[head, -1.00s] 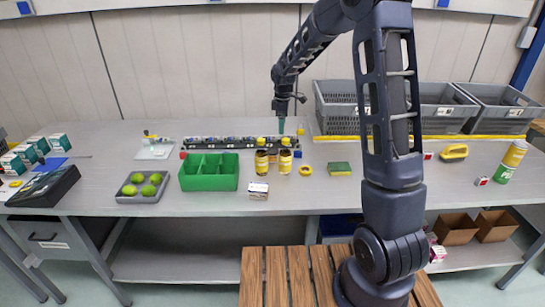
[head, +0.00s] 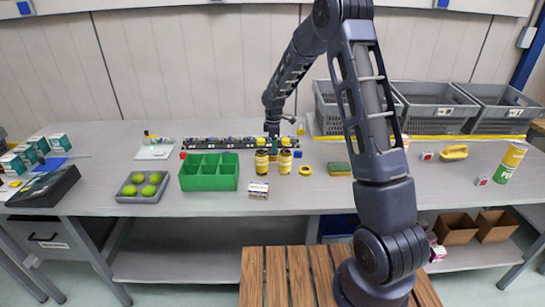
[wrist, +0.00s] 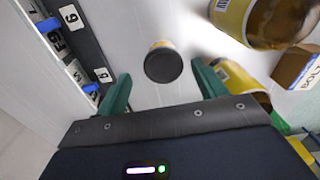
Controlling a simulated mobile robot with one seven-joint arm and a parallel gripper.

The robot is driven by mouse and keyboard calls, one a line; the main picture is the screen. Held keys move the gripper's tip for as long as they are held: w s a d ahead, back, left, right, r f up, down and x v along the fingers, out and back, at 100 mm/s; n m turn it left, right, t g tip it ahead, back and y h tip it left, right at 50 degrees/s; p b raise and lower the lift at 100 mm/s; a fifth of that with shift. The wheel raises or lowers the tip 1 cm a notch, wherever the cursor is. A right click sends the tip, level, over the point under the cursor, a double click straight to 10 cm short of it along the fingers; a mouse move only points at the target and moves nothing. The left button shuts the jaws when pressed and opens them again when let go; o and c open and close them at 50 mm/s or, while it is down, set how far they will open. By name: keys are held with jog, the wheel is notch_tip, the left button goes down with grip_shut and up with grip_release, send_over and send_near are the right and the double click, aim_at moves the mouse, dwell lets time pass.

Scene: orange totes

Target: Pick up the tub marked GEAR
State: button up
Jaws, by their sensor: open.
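My gripper (wrist: 163,85) is open in the wrist view, with its two green fingers apart. A small round tub (wrist: 163,63) with a dark top stands between and just beyond the fingertips; no GEAR marking is legible on it. The tub is not clearly visible there.
A numbered rail (head: 225,142) runs along the left of the gripper. A green divided tray (head: 209,185) and a small box (head: 258,190) are in front. Grey totes (head: 435,110) stand at the back right.

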aim_at(273, 155)
jog(key=f, duration=0.5)
jog(key=shift+s+a, duration=0.15)
jog(key=shift+s, duration=0.05)
jog(key=c, duration=1)
jog(key=shift+o, duration=0.2)
jog(key=shift+r, duration=0.1)
